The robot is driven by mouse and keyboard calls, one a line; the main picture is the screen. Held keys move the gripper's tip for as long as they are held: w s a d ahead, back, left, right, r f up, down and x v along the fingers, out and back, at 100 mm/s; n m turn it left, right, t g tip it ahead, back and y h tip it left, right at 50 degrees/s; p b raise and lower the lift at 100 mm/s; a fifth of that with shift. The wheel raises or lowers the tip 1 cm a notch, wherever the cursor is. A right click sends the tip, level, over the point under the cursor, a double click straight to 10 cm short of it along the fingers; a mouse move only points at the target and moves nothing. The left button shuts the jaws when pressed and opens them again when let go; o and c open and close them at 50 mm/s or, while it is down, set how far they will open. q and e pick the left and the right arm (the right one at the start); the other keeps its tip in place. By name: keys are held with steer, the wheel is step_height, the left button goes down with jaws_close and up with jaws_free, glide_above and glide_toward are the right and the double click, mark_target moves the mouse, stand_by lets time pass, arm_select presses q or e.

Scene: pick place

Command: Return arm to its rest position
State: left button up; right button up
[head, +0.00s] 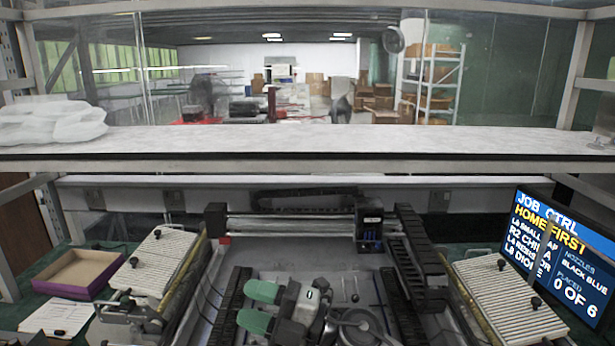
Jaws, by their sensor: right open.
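My right gripper (257,306) is low in the middle of the head view, over the bed of the machine (330,270). Its two green fingers point left and stand apart with nothing between them. The grey and black arm behind it is folded close at the bottom edge of the picture. My left gripper is not in view.
A gantry with a black head (369,222) spans the machine's back. Ribbed feeder plates stand at left (158,258) and right (509,295). A purple-edged tray (75,272) and paper (58,318) lie far left. A job screen (560,255) stands right. A shelf (300,140) crosses above.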

steer(key=s+d+f+m+t+h, duration=0.2)
steer(key=d+f+m+t+h, duration=0.55)
steer(key=d+m, duration=0.5)
steer(key=s+d+f+m+t+h, duration=0.2)
steer(key=d+f+m+t+h, duration=0.2)
steer(key=d+f+m+h, duration=0.85)
steer(key=s+d+f+m+g, duration=0.25)
steer(key=s+g, duration=0.35)
steer(key=s, duration=0.5)
steer(key=s+d+f+m+g, duration=0.2)
steer(key=s+f+m+g, duration=0.3)
steer(key=s, duration=0.6)
step_height(320, 180, down, 30)
steer(key=f+n+g+b, duration=0.1)
steer(key=n+g+b, duration=0.15)
steer(key=b, duration=0.35)
steer(key=s+d+f+b, duration=0.2)
steer(key=s+f+b, duration=0.2)
steer(key=s+f, duration=1.2)
step_height(320, 180, down, 4)
steer(key=shift+s+r+g, duration=0.1)
steer(key=shift+s+g, duration=0.2)
steer(key=shift+s, duration=0.05)
